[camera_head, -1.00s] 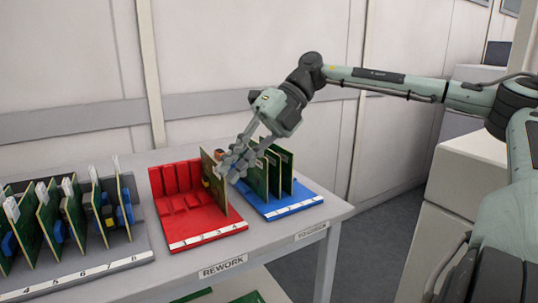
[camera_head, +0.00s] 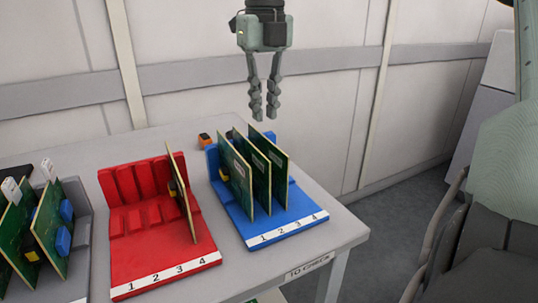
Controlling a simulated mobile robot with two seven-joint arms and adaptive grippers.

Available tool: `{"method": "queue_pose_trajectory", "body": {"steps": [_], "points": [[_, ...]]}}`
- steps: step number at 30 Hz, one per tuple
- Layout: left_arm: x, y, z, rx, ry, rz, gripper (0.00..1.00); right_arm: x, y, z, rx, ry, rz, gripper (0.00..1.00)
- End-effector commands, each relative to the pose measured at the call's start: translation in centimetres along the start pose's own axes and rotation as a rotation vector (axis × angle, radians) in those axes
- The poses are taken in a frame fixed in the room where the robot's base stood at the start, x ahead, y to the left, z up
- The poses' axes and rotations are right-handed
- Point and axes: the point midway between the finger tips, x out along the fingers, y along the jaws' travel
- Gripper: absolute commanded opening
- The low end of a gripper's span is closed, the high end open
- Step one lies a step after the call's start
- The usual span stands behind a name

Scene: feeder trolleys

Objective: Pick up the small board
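My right gripper (camera_head: 264,110) hangs pointing down above and behind the blue rack. Its two fingers are apart, with nothing between them. Three upright green boards stand side by side in the blue rack (camera_head: 300,212): a left one (camera_head: 236,172), a middle one (camera_head: 257,165) and a right one (camera_head: 277,160). A single thin board (camera_head: 181,190) stands nearly edge-on at the right end of the red rack (camera_head: 140,262), by its number 4. I cannot tell which board the task calls the small one. My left gripper is not in view.
A grey rack (camera_head: 82,228) with several boards (camera_head: 52,228) is at the left edge. A small black and orange item (camera_head: 204,140) lies behind the racks. The red rack's left slots are empty. The grey table (camera_head: 338,222) has bare space at right.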

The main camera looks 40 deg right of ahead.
Motion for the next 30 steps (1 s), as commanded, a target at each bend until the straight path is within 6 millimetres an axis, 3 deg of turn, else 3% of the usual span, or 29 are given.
{"method": "queue_pose_trajectory", "body": {"steps": [11,18,30], "points": [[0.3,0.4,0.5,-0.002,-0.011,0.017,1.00,3.5,-0.2,0.1,0.000,0.002,-0.012,0.14],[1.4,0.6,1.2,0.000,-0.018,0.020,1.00,7.0,-0.3,0.1,0.000,0.001,-0.011,0.14],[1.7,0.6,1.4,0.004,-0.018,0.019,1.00,7.7,-0.4,0.2,0.002,-0.002,-0.012,0.14]]}}
